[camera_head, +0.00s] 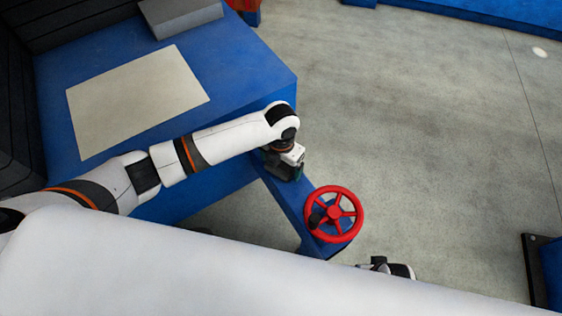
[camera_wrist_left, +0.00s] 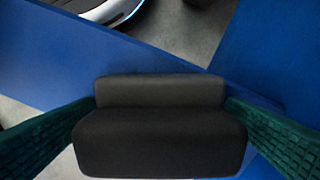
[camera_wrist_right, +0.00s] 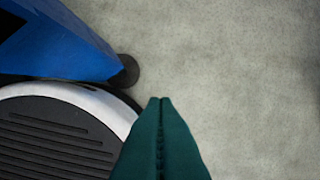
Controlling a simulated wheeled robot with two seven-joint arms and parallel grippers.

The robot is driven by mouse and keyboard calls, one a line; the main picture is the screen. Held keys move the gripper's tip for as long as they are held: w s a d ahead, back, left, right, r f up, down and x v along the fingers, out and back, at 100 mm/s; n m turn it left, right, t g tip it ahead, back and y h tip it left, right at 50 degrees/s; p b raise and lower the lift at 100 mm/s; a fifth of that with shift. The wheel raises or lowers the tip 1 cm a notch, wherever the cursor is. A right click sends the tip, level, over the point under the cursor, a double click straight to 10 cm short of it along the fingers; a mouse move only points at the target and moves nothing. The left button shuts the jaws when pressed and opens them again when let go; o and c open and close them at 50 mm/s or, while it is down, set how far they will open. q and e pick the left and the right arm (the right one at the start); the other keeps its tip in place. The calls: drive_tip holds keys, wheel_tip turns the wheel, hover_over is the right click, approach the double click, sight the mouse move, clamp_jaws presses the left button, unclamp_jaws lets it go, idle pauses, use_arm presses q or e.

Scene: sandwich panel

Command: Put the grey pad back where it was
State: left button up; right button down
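A dark grey, soft-edged pad with a step in its shape (camera_wrist_left: 160,140) fills the middle of the left wrist view. The green fingers of my left gripper (camera_wrist_left: 160,108) lie against its two sides, so the gripper looks shut on it. In the head view my left gripper (camera_head: 284,170) points down over the narrow blue beam, close to the table's front right corner. My right gripper (camera_wrist_right: 160,102) has its green fingers together and empty, above bare floor.
A blue table (camera_head: 250,75) carries a pale flat panel (camera_head: 138,100) and a grey block (camera_head: 180,14) at the back. A red handwheel (camera_head: 335,213) stands at the beam's end, right of my left gripper. The floor (camera_head: 430,130) to the right is clear.

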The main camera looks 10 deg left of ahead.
use_arm(q)
drive_tip(key=shift+r, duration=0.1)
drive_tip(key=shift+r, duration=0.35)
wheel_tip(320, 180, up, 11)
drive_tip(key=p, duration=0.2)
drive_tip(key=shift+r+p, duration=0.2)
drive_tip(key=shift+p, duration=0.15)
use_arm(e)
drive_tip(key=s+f, duration=0.4)
drive_tip(key=f, duration=0.3)
drive_tip(key=shift+s+d+f+g, duration=0.3)
drive_tip(key=shift+s+d+f, duration=0.05)
